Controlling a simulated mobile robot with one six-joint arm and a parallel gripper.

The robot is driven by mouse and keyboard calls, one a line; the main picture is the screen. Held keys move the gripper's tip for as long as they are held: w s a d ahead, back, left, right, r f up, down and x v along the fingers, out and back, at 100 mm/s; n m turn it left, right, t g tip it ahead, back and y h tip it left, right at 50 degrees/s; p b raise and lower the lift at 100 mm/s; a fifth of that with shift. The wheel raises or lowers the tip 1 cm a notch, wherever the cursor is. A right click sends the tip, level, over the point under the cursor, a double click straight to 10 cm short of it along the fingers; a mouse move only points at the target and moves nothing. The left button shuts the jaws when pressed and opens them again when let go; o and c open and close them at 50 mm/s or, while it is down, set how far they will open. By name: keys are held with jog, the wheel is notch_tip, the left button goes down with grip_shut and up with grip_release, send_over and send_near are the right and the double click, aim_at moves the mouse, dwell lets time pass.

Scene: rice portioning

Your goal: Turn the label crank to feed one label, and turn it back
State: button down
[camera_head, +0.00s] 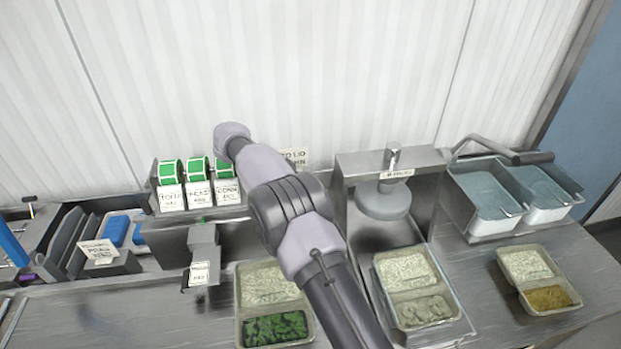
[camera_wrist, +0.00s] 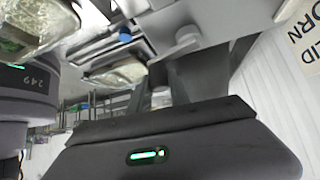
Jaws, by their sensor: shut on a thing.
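My gripper (camera_wrist: 166,90) shows in the wrist view as two dark fingers beyond its body with a green light. It is shut on a small pale cylindrical piece (camera_wrist: 160,98), which looks like the knob of the label crank. The rest of the crank cannot be made out. In the head view my arm crosses the middle and hides the gripper and crank. The label dispenser (camera_head: 203,236) stands left of my arm, with a white printed label (camera_head: 199,273) on its front. Several green label rolls (camera_head: 198,168) with white cards sit on the rack behind it.
A tray with rice and greens (camera_head: 267,284) lies close beside my arm. A press (camera_head: 382,200) stands right of it, with a tray of rice (camera_head: 405,269) in front. Water-filled bins (camera_head: 488,190) and another tray (camera_head: 527,264) are at right. Blue items (camera_head: 117,229) lie at left.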

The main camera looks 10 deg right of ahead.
jog(key=shift+a+m+g+p, duration=0.15)
jog(key=shift+m+g+p, duration=0.15)
jog(key=shift+p, duration=0.35)
jog(key=c, duration=1.2)
grip_release()
